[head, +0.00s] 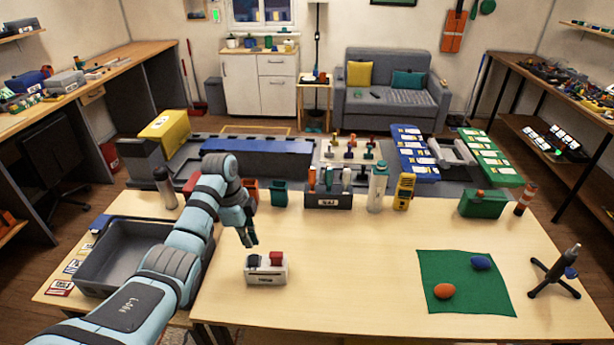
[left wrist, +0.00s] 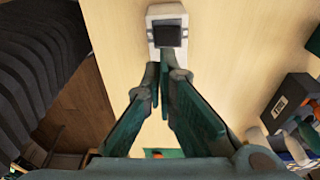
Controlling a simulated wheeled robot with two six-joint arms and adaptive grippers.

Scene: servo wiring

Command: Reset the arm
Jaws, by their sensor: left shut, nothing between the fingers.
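My left arm reaches in from the left in the head view. Its gripper (head: 249,240) hangs just above and behind a small white device (head: 266,271), with its fingers together and nothing between them. The device carries a dark block and a red block on top and stands on the wooden table (head: 350,270). In the left wrist view the closed fingertips (left wrist: 163,72) point at the white device (left wrist: 166,12), whose dark top block shows; they appear apart from it. My right arm and gripper are not in view.
A grey bin (head: 125,260) stands left of the arm. A dark tool holder (head: 328,199), a bottle (head: 377,188) and a yellow meter (head: 404,191) line the table's back. A green mat (head: 465,290) with orange and blue items lies right. The table's middle is clear.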

